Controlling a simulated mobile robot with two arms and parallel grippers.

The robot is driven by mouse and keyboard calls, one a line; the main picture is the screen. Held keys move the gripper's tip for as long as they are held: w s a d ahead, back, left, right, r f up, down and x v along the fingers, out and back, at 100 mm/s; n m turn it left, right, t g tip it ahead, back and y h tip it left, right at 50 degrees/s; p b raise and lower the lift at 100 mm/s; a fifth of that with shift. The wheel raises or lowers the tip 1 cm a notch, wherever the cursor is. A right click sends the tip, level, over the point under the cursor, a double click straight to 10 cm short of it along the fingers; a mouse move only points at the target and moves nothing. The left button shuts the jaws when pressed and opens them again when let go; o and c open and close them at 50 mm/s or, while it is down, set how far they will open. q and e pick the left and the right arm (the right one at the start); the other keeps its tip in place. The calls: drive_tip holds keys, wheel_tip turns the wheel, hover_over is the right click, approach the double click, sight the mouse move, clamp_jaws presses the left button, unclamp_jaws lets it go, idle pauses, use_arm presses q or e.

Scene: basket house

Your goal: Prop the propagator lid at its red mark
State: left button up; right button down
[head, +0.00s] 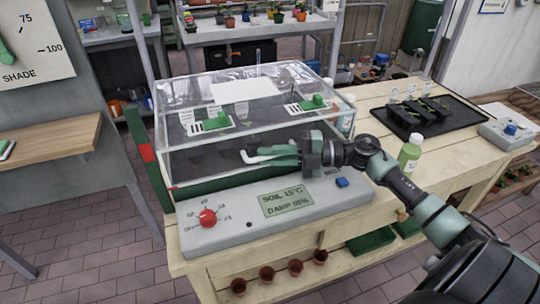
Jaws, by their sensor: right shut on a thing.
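The propagator is a long box with a clear lid (190,165) over a dark green base (225,186). A green upright post (141,135) with a red mark (147,152) stands at its left end. My right gripper (264,154) reaches in from the right at the lid's front face. It is shut on a white handle (248,158), whose bent end shows beyond the fingertips; the fingers hide the rest. I cannot tell whether the lid's front edge is raised off the base. My left gripper is not in view.
A grey control panel (235,233) with a red dial (208,217) and a soil display (285,199) lies in front. A green-labelled bottle (410,152) stands right of my gripper. A black seedling tray (452,116) sits farther right on the wooden bench (383,188).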

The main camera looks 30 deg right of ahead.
idle(0.5)
drive_tip(key=w+r+m+p, duration=0.1)
drive_tip(key=r+p, duration=0.3)
drive_tip(key=w+r+m+g+p, duration=0.1)
drive_tip(key=r+p, duration=0.3)
drive_tip(key=r, duration=0.1)
drive_tip(key=w+d+r+p, duration=0.1)
drive_tip(key=w+r+p, duration=0.1)
drive_tip(key=r+p, duration=0.2)
drive_tip(key=shift+w+r+m+h+p, duration=0.1)
drive_tip(key=shift+r+m+h+p, duration=0.2)
drive_tip(key=shift+r+m+p, duration=0.1)
drive_tip(key=shift+w+d+g, duration=0.1)
drive_tip(key=shift+w+g, duration=0.15)
drive_tip(key=shift+g, duration=0.05)
drive_tip(key=c, duration=1.5)
unclamp_jaws()
drive_tip(key=shift+o, duration=0.2)
